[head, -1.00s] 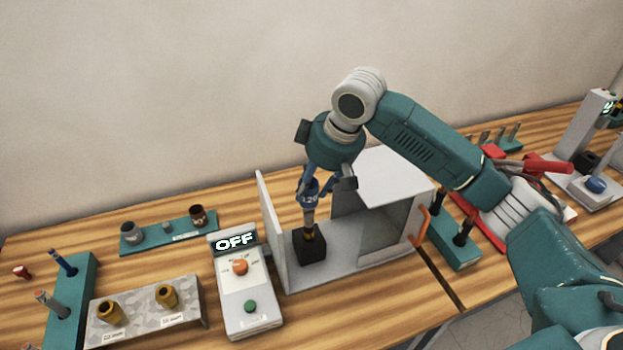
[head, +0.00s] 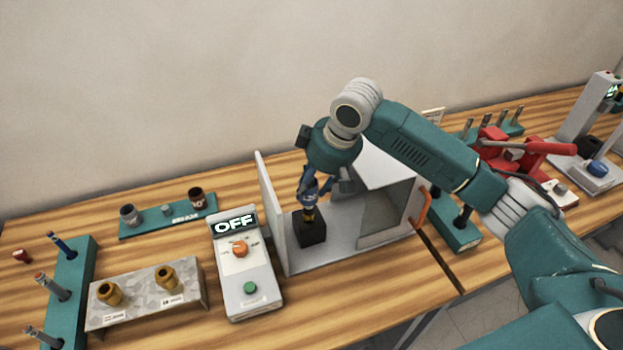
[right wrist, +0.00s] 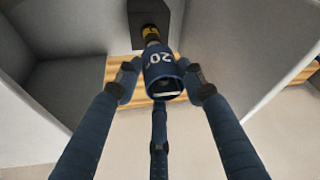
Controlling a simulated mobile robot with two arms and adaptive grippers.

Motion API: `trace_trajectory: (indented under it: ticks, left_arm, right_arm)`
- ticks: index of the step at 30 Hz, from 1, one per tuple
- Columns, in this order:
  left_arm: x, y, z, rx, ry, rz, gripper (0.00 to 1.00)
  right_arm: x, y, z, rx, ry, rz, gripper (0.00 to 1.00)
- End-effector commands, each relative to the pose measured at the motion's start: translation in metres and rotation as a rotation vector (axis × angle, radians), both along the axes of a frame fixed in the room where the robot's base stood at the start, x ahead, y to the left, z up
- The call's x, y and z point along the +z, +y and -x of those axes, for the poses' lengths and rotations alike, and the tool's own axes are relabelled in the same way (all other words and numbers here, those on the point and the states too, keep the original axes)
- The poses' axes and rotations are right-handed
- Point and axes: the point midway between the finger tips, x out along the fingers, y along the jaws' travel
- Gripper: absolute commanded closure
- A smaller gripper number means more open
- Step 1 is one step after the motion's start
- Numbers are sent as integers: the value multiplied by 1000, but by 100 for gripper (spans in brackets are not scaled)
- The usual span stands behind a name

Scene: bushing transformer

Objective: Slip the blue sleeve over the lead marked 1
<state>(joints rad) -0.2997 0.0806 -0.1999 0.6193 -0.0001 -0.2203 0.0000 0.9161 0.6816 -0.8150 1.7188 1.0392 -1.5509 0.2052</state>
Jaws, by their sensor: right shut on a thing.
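The blue sleeve (head: 309,201), with white digits on its side, is upright between the fingers of my right gripper (head: 322,183). In the right wrist view the sleeve (right wrist: 161,72) sits between the fingertips of the gripper (right wrist: 164,82), which is shut on it. Its near end is open, with something pale inside. The sleeve appears to be around the lead, whose brass-yellow lower part (right wrist: 151,33) shows beyond it, rising from a black block (head: 311,232). The rest of the lead and any mark on it are hidden. My left gripper is out of view.
The block stands in an open grey enclosure with a side wall (head: 271,211) close left and an orange-handled door (head: 423,208) at right. An OFF control box (head: 243,270) stands left. Teal racks (head: 75,273) and a brass-bushing stand (head: 140,288) are further left.

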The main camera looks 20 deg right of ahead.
Motion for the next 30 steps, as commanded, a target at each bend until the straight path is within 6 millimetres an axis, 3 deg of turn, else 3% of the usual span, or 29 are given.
trace_trajectory:
  ticks: [15, 29, 30]
  left_arm:
    - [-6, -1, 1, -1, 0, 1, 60]
    - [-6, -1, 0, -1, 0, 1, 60]
    - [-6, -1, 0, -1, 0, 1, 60]
  right_arm:
    - [-29, 0, 0, -1, 2, 0, 75]
    - [-33, 0, 0, 0, 0, -1, 75]
    - [-33, 0, 0, 0, 0, -1, 59]
